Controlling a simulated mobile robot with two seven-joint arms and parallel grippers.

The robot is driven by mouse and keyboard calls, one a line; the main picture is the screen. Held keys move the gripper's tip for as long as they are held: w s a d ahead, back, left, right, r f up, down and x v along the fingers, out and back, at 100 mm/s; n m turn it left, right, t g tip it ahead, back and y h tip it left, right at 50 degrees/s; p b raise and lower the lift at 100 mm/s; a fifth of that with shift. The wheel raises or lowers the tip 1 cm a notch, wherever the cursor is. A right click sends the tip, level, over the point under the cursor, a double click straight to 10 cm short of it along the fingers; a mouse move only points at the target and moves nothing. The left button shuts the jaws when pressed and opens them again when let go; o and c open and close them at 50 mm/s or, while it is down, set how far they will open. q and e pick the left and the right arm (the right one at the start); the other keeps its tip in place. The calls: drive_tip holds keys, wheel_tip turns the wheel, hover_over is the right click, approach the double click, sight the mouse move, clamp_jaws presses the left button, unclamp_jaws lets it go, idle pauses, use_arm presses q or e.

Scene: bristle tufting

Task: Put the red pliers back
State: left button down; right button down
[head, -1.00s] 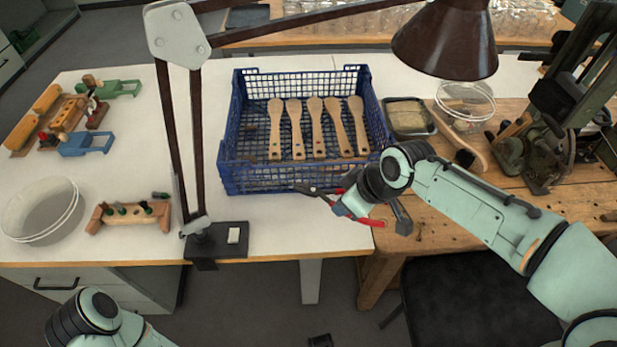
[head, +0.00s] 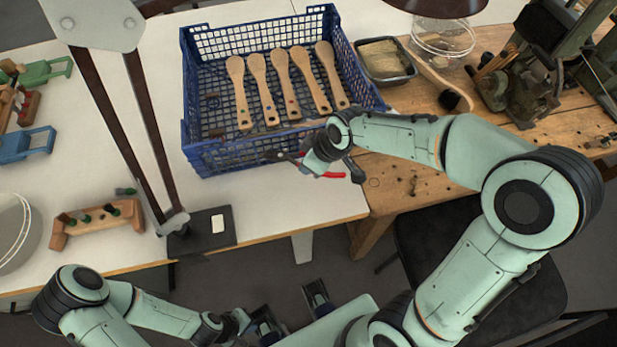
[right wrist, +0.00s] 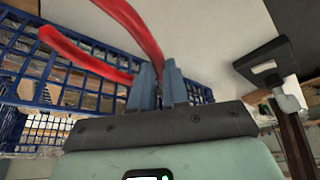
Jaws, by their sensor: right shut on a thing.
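The red pliers (head: 331,175) are held in my right gripper (head: 307,163), at the front side of the blue crate in the head view. Their dark jaws point left and one red handle shows to the right. In the right wrist view, the two red handles (right wrist: 80,56) spread up and left from the closed fingers of the right gripper (right wrist: 160,85). The part between the fingers is hidden. My left gripper (head: 292,312) is low in the head view, in front of the table, with its fingers apart and nothing seen between them.
The blue crate (head: 215,158) holds several wooden brushes (head: 262,90). A lamp with a black base (head: 200,232) stands left of it. A small wooden rack (head: 98,222) is farther left, by a round white container (head: 12,235). A tray (head: 385,60) is right of the crate.

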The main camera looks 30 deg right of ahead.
sight(304, 183)
wheel_tip(304, 183, down, 8)
drive_tip(key=shift+w+r+b, duration=0.1)
drive_tip(key=shift+r+b, duration=0.1)
drive_tip(key=shift+b, duration=0.4)
drive_tip(key=shift+f, duration=0.1)
drive_tip(key=c, duration=1.1)
unclamp_jaws()
drive_tip(key=shift+r, duration=0.25)
drive_tip(key=p+v, duration=0.1)
drive_tip(key=v, duration=1)
drive_tip(key=shift+d+r+p, duration=0.1)
drive_tip(key=shift+r+p, duration=0.25)
drive_tip(key=shift+s, duration=0.2)
